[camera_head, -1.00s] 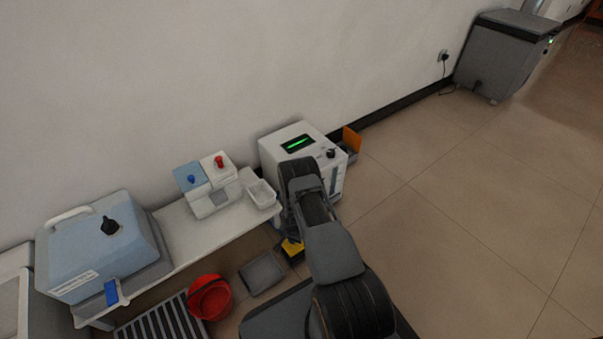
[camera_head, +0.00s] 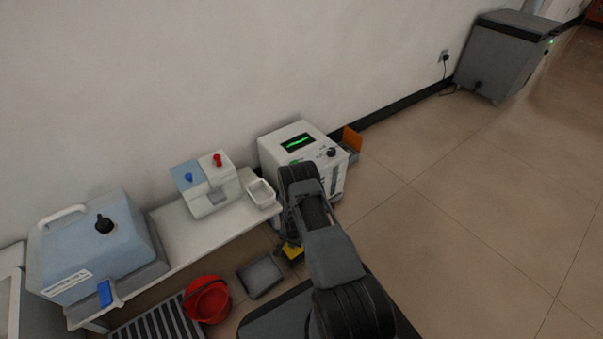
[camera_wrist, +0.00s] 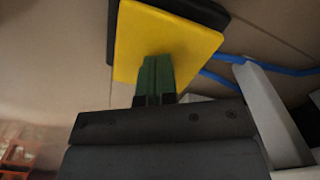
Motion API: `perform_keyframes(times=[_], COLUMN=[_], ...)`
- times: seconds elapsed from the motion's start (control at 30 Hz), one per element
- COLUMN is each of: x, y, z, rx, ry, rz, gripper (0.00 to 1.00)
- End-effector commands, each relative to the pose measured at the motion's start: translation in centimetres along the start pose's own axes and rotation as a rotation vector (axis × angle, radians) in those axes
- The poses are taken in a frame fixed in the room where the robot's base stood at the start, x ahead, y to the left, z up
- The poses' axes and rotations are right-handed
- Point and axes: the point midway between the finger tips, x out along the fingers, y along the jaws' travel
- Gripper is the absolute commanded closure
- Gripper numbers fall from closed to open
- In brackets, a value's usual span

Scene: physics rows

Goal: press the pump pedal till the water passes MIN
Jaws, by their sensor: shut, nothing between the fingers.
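The yellow pump pedal (camera_head: 292,251) shows low beside my arm in the head view, mostly hidden by it. In the wrist view the yellow pedal plate (camera_wrist: 190,45) lies on a black base, right at my fingertips. My gripper (camera_wrist: 156,62) is shut, its green fingers together and overlapping the pedal plate's near edge; I cannot tell whether they touch it. The white machine (camera_head: 279,155) with a green-lit screen (camera_head: 297,143) stands against the wall behind my arm. A gauge strip on its front is partly visible, but a MIN mark and the water level are too small to read.
A white bench (camera_head: 217,232) holds a blue-grey case (camera_head: 85,262) and a small dispenser (camera_head: 208,184). A red bucket (camera_head: 207,300) and a grey tray (camera_head: 260,275) are on the floor left of my arm. Blue tubing (camera_wrist: 225,82) runs beside the pedal. The floor at right is clear.

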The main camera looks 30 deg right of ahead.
Motion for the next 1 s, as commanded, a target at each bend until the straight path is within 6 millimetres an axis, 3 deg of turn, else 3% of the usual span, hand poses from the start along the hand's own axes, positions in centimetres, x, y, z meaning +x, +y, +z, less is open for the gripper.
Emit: perform_keyframes(times=[0.2,0.47,1.0], x=[0.8,-0.2,-7.2], y=[0.0,0.0,0.0], z=[0.0,0.0,0.0], rx=[0.000,0.000,0.000], ry=[0.001,0.001,0.001], rz=[-0.001,-0.001,0.000], gripper=[1.00,1.00,1.00])
